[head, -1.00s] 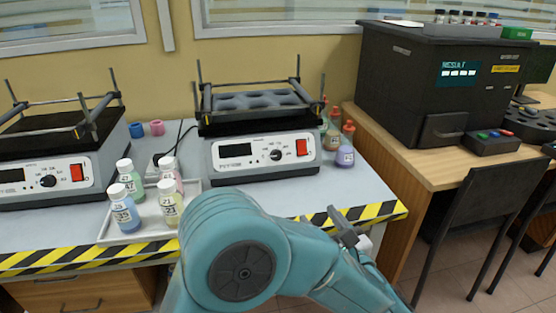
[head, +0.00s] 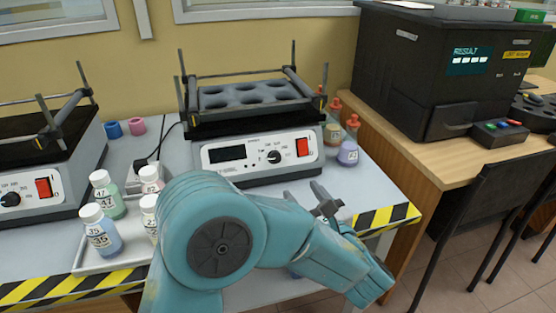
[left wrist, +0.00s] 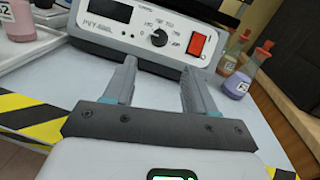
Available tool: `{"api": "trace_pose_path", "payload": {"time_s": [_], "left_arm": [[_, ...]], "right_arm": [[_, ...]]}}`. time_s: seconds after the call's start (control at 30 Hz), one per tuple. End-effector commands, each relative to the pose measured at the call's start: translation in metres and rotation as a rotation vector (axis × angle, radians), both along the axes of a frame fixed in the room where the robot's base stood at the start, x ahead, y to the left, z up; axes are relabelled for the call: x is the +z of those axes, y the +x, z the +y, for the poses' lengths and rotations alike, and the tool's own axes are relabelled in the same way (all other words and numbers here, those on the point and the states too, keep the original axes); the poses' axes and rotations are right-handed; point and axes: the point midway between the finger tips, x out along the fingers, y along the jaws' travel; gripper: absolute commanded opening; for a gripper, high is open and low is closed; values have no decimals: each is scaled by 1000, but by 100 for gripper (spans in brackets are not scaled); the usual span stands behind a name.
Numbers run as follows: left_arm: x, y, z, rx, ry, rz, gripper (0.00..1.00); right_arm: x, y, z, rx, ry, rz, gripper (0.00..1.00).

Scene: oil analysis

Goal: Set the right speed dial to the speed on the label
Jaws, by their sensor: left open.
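The right shaker (head: 262,158) stands on the bench with a dark display, a red switch (head: 302,147) and a black speed dial (head: 274,157) on its white front panel. In the left wrist view, the dial (left wrist: 159,38) shows with printed marks around it, too small to read. My left gripper (head: 322,195) is open and empty, in front of the panel and below and to the right of the dial in the head view. In the left wrist view, its fingers (left wrist: 158,80) point toward the panel, apart from it. My right gripper is not in view.
A white tray (head: 92,262) with several labelled bottles stands left of my arm. The left shaker (head: 42,187) is further left. A black analyser (head: 425,85) is on the wooden desk.

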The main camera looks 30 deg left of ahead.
Motion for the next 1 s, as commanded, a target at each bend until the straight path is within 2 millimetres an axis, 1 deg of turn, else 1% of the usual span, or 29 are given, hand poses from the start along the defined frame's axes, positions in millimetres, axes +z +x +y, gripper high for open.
{"api": "trace_pose_path", "payload": {"time_s": [0.03, 0.3, 0.5, 0.6, 0.7, 0.97, 1.0], "left_arm": [[0, 6, 12, 7, -2, -1, 56], [0, 40, 66, 6, 0, 0, 56], [0, 60, 97, 3, 1, 0, 56], [0, 66, 107, 2, 1, 0, 56], [0, 70, 112, 0, 1, -1, 56], [0, 72, 113, -1, 1, -1, 56], [0, 72, 113, -1, 1, -1, 49]], "right_arm": [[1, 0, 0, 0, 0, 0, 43], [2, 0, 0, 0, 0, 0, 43], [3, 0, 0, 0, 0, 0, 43], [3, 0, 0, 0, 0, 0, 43], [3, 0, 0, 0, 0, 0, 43], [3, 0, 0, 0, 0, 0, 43], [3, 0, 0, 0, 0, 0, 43]]}}
